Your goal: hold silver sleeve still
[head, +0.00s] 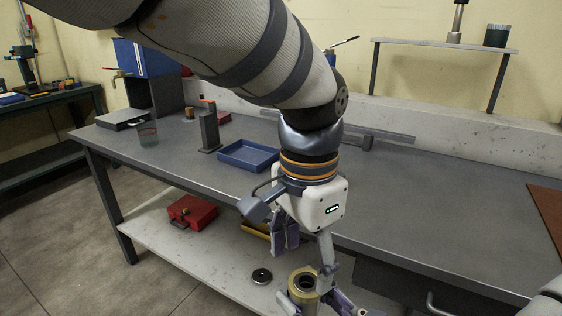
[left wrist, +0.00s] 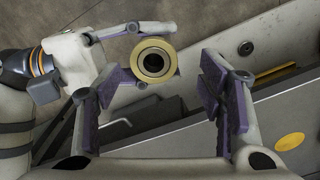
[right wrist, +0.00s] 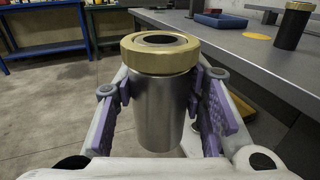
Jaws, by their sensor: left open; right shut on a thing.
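The silver sleeve (right wrist: 160,112) is a smooth metal cylinder with a brass collar and a dark open bore at its top. It stands about upright in the right wrist view, between the purple pads of my right gripper (right wrist: 165,95), which is shut on it. In the head view the sleeve's collar (head: 303,283) is low in the picture, in front of the bench. The left wrist view looks down onto the collar (left wrist: 153,60). My left gripper (head: 305,255) is open and empty above the sleeve, apparently apart from it.
The grey bench (head: 440,205) carries a blue tray (head: 248,155) and a glass (head: 148,135). Its lower shelf holds a red box (head: 192,211) and a dark disc (head: 262,276). A dark cylinder (right wrist: 291,27) and a yellow disc (right wrist: 257,36) are on the bench.

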